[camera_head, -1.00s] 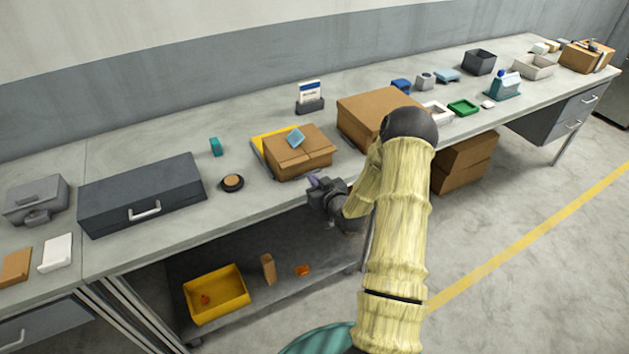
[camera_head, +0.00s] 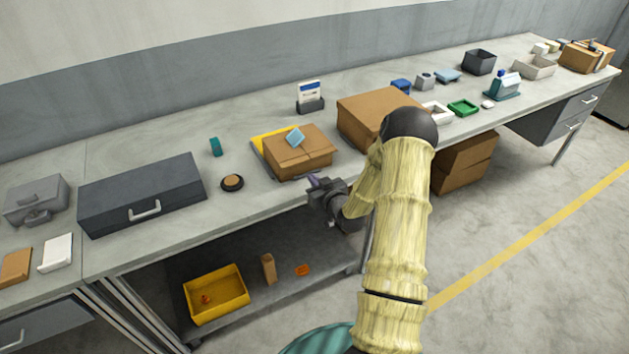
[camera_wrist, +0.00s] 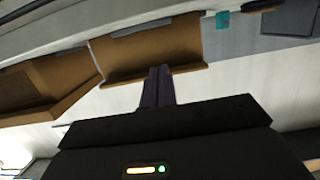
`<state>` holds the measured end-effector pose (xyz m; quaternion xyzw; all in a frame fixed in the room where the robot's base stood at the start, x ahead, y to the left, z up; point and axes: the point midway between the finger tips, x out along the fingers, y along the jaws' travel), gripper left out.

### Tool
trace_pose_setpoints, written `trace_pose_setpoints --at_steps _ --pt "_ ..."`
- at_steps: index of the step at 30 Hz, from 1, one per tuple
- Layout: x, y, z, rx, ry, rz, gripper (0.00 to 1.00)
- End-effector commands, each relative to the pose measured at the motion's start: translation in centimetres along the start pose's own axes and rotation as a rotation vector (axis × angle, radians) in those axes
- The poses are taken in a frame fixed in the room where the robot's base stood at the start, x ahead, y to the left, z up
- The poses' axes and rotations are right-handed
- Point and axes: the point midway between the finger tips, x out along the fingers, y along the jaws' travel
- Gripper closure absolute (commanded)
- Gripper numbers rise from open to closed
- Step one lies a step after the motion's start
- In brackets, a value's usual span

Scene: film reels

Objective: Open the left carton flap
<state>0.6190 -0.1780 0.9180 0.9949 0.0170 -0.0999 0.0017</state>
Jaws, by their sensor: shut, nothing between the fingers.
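My gripper (camera_head: 314,181) is just off the bench's front edge, in front of the carton's near right corner. In the wrist view, its dark fingers (camera_wrist: 158,72) are together and empty, with the tips overlapping a brown carton edge (camera_wrist: 150,50). I cannot tell whether they touch it. The carton's left flap cannot be told apart clearly.
A larger brown box (camera_head: 375,105) stands to the right. A dark grey case (camera_head: 140,190) and a round dark item (camera_head: 232,182) are to the left. A yellow bin (camera_head: 217,292) is on the lower shelf.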

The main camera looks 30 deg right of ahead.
Motion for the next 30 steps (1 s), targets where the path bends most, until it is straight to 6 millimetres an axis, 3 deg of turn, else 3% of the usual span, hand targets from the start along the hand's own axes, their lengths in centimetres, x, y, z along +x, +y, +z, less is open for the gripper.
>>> trace_pose_setpoints --at_steps 30 --pt "2.5 0.0 -0.5 -0.001 0.0 -0.001 1.0"
